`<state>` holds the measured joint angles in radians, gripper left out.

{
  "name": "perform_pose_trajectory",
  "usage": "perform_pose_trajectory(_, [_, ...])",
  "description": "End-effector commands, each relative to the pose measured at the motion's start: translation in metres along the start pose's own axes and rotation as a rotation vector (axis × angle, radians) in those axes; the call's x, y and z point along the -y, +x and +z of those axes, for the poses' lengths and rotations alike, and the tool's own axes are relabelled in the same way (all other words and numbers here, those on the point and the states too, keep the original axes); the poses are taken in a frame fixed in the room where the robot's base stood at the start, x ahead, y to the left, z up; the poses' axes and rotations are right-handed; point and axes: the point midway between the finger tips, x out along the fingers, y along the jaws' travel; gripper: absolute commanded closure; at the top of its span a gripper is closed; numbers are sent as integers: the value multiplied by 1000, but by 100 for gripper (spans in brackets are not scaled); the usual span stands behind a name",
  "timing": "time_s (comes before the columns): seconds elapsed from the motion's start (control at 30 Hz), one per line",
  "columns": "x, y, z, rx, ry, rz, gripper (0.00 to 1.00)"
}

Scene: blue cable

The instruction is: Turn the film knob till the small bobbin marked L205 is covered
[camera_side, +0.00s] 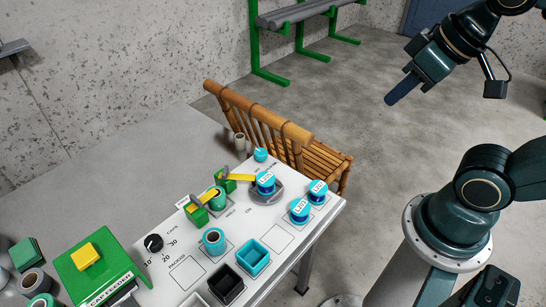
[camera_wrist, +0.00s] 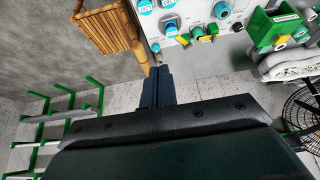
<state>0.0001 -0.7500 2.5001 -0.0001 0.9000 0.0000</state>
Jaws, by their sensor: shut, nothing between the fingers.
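A small blue bobbin with a teal top and a white label (camera_side: 266,180) stands on a grey round plate (camera_side: 255,194). Two similar labelled bobbins (camera_side: 300,208) (camera_side: 318,189) stand to its right; the labels are too small to read surely, so I cannot say which is L205. A black knob (camera_side: 154,243) sits by a 10-20-30 scale; a teal round piece (camera_side: 260,154) is at the panel's far edge. I cannot tell which is the film knob. My gripper (camera_side: 390,101) is shut and empty, high at the upper right, apart from the panel; its fingers also show in the wrist view (camera_wrist: 158,85).
The white panel (camera_side: 240,228) also carries green blocks (camera_side: 196,215) with a yellow strip (camera_side: 240,178), a teal tray (camera_side: 253,257) and a black tray (camera_side: 226,284). A bamboo chair (camera_side: 312,160) stands behind it. Open floor lies between panel and arm.

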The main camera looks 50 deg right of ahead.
Motion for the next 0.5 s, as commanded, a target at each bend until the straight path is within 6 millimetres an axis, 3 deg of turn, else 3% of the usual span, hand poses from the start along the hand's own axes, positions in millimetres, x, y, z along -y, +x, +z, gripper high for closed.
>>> perform_pose_trajectory(0.4, [0, 0, 0, 0, 0, 0, 100])
perform_pose_trajectory(0.5, [0, 0, -1, 1, -2, 0, 80])
